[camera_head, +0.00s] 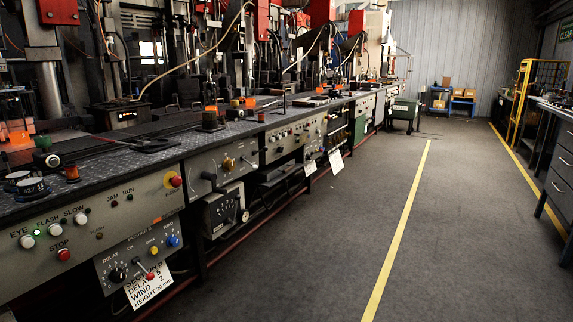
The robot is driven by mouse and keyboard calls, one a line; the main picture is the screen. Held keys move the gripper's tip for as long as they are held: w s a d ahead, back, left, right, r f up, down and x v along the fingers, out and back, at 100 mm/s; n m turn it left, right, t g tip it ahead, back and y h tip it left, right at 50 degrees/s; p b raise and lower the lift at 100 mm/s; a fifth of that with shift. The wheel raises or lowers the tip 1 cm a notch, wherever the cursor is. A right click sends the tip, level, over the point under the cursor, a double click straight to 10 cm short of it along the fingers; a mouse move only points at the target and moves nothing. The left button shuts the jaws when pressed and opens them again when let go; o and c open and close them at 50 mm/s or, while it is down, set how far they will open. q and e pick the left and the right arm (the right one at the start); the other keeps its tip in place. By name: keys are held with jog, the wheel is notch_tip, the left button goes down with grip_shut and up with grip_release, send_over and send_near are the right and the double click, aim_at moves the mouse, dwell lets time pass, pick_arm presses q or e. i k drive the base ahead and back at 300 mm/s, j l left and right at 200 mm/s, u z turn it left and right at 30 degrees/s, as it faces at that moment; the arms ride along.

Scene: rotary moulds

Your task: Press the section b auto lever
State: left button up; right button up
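No label reading "section b" or "auto" is legible, so I cannot tell which lever is the task's. The nearest control panel (95,245) is at the lower left, with buttons marked EYE, FLASH, SLOW and STOP. Below it is a smaller panel (118,259) with a black dial (116,275), a blue knob (172,241) and a small red-tipped part (150,276), perhaps a lever. The second panel (240,150) along has a dark handle or knob (209,176) and a yellowish knob (228,163). Neither of my grippers is in view.
A long machine bench (150,127) runs along the left into the distance. White cards (148,287) hang from its front. The grey floor (320,230) is clear, with a yellow line (405,215). A drawer cabinet (560,160) stands at the right edge.

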aim_at(265, 148)
jog(key=i+j, duration=0.35)
jog(key=i+l+z, duration=0.2)
jog(key=i+z, duration=0.6)
jog(key=k+l, duration=0.05)
jog(key=k, duration=0.05)
